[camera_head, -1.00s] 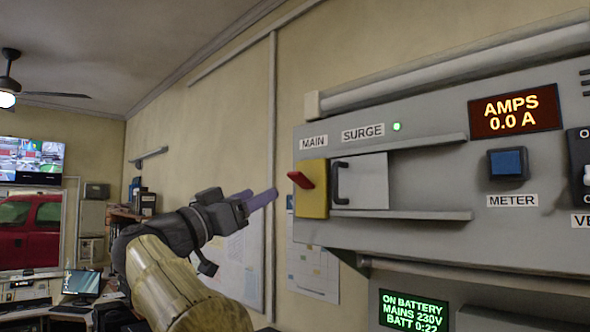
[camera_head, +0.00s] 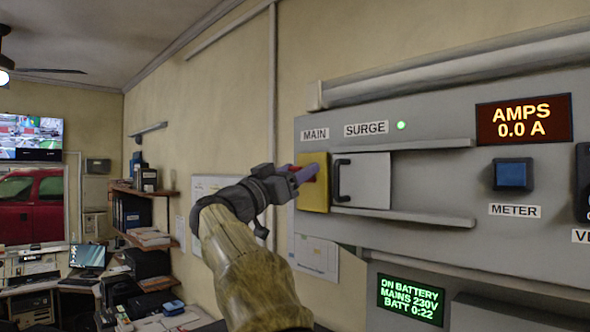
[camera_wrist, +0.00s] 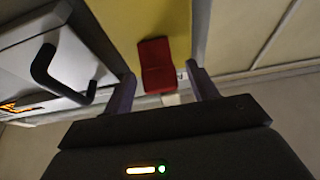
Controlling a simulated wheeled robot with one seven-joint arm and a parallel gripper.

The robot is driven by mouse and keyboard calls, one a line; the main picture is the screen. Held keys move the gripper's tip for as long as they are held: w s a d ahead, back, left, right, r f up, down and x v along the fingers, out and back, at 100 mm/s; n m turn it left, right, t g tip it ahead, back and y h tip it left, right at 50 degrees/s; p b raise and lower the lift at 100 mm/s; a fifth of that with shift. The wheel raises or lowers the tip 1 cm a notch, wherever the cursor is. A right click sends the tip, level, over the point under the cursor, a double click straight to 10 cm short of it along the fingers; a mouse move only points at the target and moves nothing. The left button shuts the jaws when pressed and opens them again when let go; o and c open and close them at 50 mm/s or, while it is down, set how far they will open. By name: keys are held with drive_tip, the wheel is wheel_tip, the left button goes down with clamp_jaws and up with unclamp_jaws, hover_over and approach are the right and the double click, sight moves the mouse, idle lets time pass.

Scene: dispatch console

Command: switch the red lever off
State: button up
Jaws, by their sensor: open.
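The red lever (camera_wrist: 156,66) sticks out from a yellow plate (camera_head: 313,196) under the MAIN label, at the left end of the grey panel. In the head view my gripper (camera_head: 303,174) is at the lever and hides most of it; a little red (camera_head: 311,167) shows by the fingers. In the wrist view my gripper (camera_wrist: 160,74) is open, with one purple finger on each side of the lever. The lever lies between the fingertips, and I cannot tell whether either finger touches it.
Right of the yellow plate is a grey sliding cover (camera_head: 365,181) with a black handle (camera_head: 340,180), between two rails. A blue METER button (camera_head: 513,174) and an AMPS display (camera_head: 524,120) reading 0.0 A are farther right. A green light (camera_head: 401,126) glows by SURGE.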

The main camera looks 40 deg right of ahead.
drive_tip(key=c, duration=1)
